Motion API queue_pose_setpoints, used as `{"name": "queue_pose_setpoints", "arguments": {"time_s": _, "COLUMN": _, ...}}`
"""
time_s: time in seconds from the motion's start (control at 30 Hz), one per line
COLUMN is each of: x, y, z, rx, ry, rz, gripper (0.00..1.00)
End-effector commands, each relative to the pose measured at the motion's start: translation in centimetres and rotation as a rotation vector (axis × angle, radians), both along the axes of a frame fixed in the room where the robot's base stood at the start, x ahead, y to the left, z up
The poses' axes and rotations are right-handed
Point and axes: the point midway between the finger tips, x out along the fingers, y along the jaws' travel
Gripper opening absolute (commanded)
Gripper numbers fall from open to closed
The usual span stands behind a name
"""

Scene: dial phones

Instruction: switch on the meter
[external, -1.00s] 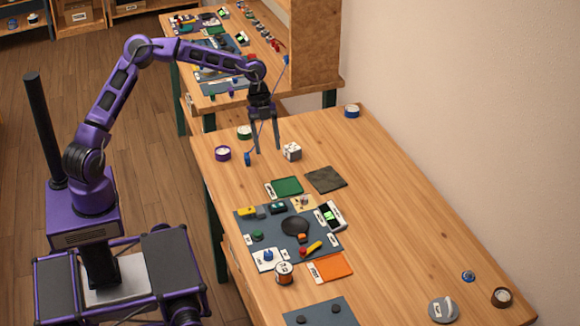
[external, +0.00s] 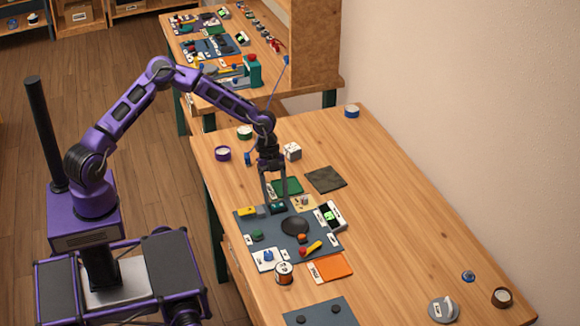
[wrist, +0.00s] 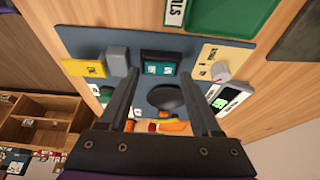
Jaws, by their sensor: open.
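A blue-grey panel (external: 248,228) on the table carries several small devices. One is a dark teal box with a small display (external: 278,208), also in the wrist view (wrist: 159,65). At the panel's right edge is a white-and-black device with a lit green screen (external: 331,216), also in the wrist view (wrist: 221,103). Between them is a beige plate with a pale knob (wrist: 221,70). I cannot tell from the labels which is the meter. My gripper (external: 276,199) is open, empty and pointing down above the panel's far edge, around the teal box; contact is unclear.
A grey block (wrist: 117,62) and yellow tag (wrist: 84,68) sit left of the teal box. A black round dish (external: 295,226) and a red-yellow handle (external: 311,248) lie nearer. A green tray (external: 287,187) lies beyond the panel. The table's right side is mostly clear.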

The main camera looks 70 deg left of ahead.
Motion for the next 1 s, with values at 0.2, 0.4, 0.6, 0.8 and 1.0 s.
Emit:
{"name": "queue_pose_setpoints", "arguments": {"time_s": 0.2, "x": 0.02, "y": -0.51, "z": -1.22, "rx": 0.000, "ry": -0.001, "rz": 0.000, "gripper": 0.65}}
{"name": "queue_pose_setpoints", "arguments": {"time_s": 0.4, "x": 0.02, "y": -0.53, "z": -1.26, "rx": 0.000, "ry": -0.001, "rz": 0.000, "gripper": 0.65}}
{"name": "queue_pose_setpoints", "arguments": {"time_s": 0.6, "x": 0.03, "y": -0.52, "z": -1.23, "rx": 0.000, "ry": -0.001, "rz": 0.000, "gripper": 0.38}}
{"name": "queue_pose_setpoints", "arguments": {"time_s": 0.8, "x": 0.04, "y": -0.51, "z": -1.22, "rx": 0.000, "ry": -0.002, "rz": 0.001, "gripper": 0.02}}
{"name": "queue_pose_setpoints", "arguments": {"time_s": 1.0, "x": 0.24, "y": -0.57, "z": -1.02, "rx": 0.001, "ry": 0.034, "rz": 0.002, "gripper": 0.00}}
